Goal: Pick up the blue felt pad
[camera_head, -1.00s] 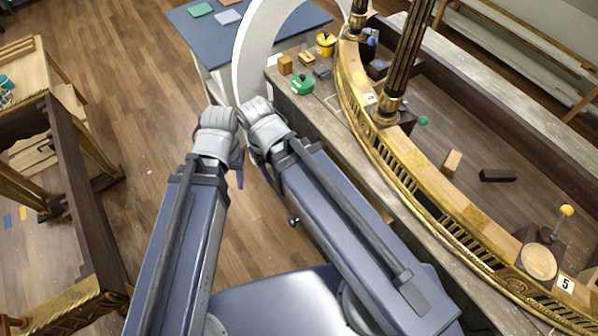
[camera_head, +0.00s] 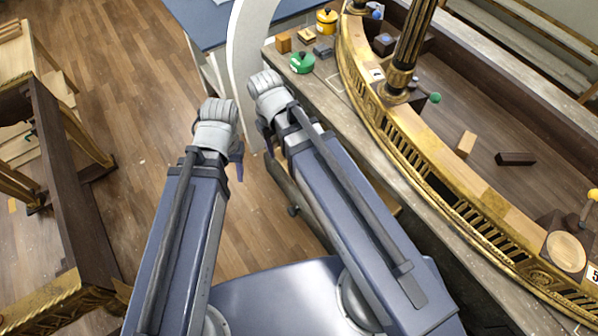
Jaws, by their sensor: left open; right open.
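I cannot make out a blue felt pad for certain. A sliver of a pale grey-blue flat piece (camera_head: 221,1) shows at the top edge, on the blue-topped table (camera_head: 205,30). A small blue-grey flat item (camera_head: 322,52) lies on the bench beside the green round case; its material is unclear. My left gripper (camera_head: 238,164) hangs over the floor in the middle, open and empty, its fingers mostly hidden by its wrist. My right gripper (camera_head: 266,136) is just right of it, open, near the bench's left edge, its fingers also partly hidden. Neither touches any of these pieces.
A white curved piece (camera_head: 243,70) stands ahead, between the table and the bench (camera_head: 330,92). The bench holds a green case (camera_head: 302,62), a yellow case (camera_head: 326,21) and a wooden block (camera_head: 283,42). A gilt console frame (camera_head: 440,185) fills the right. Floor is clear ahead left.

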